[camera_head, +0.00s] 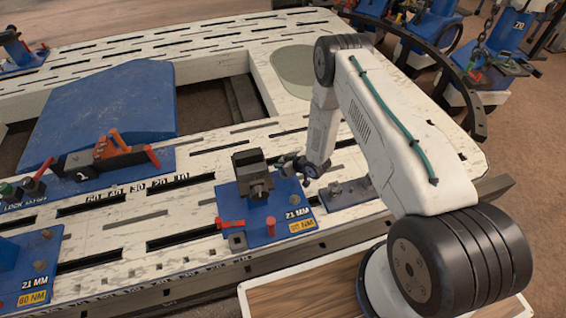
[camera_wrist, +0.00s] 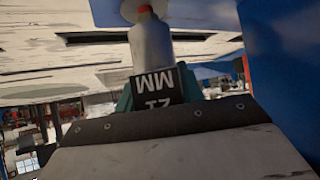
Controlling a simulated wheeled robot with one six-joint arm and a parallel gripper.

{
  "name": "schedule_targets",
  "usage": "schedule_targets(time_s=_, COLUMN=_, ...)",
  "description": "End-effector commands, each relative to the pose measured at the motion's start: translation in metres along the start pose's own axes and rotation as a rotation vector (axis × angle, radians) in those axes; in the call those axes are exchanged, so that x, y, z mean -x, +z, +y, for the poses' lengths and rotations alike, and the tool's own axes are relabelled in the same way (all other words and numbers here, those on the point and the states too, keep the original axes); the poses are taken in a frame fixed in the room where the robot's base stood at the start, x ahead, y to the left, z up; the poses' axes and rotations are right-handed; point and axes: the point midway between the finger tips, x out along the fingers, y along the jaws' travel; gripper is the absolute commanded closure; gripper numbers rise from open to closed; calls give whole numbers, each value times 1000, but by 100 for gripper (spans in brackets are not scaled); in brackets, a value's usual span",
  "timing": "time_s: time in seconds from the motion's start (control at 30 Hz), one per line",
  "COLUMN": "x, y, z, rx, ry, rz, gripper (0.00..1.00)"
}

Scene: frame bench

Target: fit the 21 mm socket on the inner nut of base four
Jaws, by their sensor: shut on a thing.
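My gripper (camera_head: 297,166) is beside the dark clamp block (camera_head: 252,174) of a blue base (camera_head: 266,238) marked 21 MM and 60 NM. In the wrist view my gripper (camera_wrist: 158,86) is shut on the 21 mm socket (camera_wrist: 150,45), a grey cylinder with a red spot towards its far end and a black 21 MM label. The far end is close to a pale round surface; I cannot tell whether they touch. The inner nut cannot be made out clearly. No number four is readable on this base.
Another blue base (camera_head: 30,262) marked 21 MM stands at lower left. A red-handled clamp (camera_head: 108,155) is at left. The white slotted frame (camera_head: 200,205) has free room between bases.

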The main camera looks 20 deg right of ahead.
Motion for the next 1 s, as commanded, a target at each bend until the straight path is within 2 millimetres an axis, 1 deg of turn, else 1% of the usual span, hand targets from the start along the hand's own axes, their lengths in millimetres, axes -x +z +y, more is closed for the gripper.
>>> schedule_targets(time_s=0.83, x=-13, y=18, z=0, rx=0, ry=0, rz=0, gripper=91)
schedule_targets(time_s=0.87, x=-13, y=17, z=0, rx=0, ry=0, rz=0, gripper=56)
schedule_targets(time_s=0.9, x=-13, y=17, z=0, rx=0, ry=0, rz=0, gripper=45)
schedule_targets(time_s=0.93, x=-13, y=17, z=0, rx=0, ry=0, rz=0, gripper=37)
schedule_targets(time_s=1.0, x=-13, y=17, z=0, rx=0, ry=0, rz=0, gripper=37)
